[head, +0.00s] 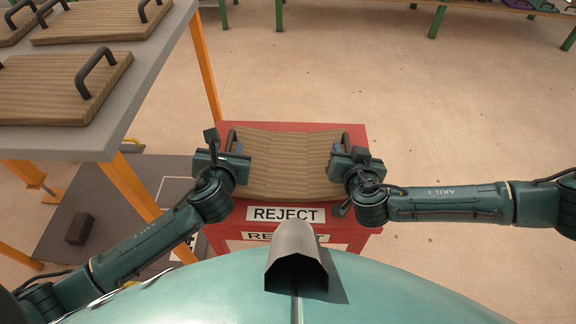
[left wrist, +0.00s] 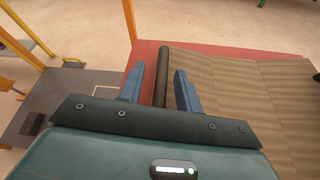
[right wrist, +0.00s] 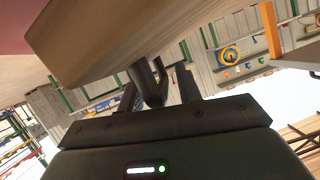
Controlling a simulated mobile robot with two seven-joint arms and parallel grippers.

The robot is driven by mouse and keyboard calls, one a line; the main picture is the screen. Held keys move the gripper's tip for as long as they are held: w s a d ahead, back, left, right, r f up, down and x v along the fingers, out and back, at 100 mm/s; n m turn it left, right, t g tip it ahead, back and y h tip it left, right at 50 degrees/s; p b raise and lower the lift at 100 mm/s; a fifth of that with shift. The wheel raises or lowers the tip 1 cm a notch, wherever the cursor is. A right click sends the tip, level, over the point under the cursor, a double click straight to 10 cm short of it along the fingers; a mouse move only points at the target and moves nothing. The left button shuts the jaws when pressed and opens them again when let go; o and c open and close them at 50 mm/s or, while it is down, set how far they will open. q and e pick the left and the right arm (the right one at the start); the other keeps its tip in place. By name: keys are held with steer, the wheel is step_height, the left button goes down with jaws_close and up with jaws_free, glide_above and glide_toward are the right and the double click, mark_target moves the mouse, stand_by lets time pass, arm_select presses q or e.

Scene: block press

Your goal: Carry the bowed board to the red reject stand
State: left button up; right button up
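The bowed board (head: 288,165) is brown wood with a curved surface and a dark handle at each end. It lies over the top of the red reject stand (head: 290,129) and appears to rest on it. My left gripper (head: 238,149) is at the left handle. In the left wrist view its blue fingers stand apart, with the handle (left wrist: 163,75) between them and gaps beside it. My right gripper (head: 340,151) is at the right handle. In the right wrist view its fingers also stand apart around the handle (right wrist: 154,88), next to the board's edge (right wrist: 150,35).
A grey table (head: 135,95) with several flat boards with handles (head: 65,88) stands at the upper left, on orange legs. A dark grey platform (head: 75,205) is on the floor below it. The floor right of the stand is clear.

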steer(key=shift+s, duration=0.15)
arm_select(q)
steer(key=v, duration=1.1)
steer(key=shift+s, duration=0.3)
arm_select(e)
steer(key=v, duration=1.1)
steer(key=shift+s+r, duration=0.25)
steer(key=shift+s, duration=0.05)
arm_select(q)
steer(key=shift+r, duration=0.15)
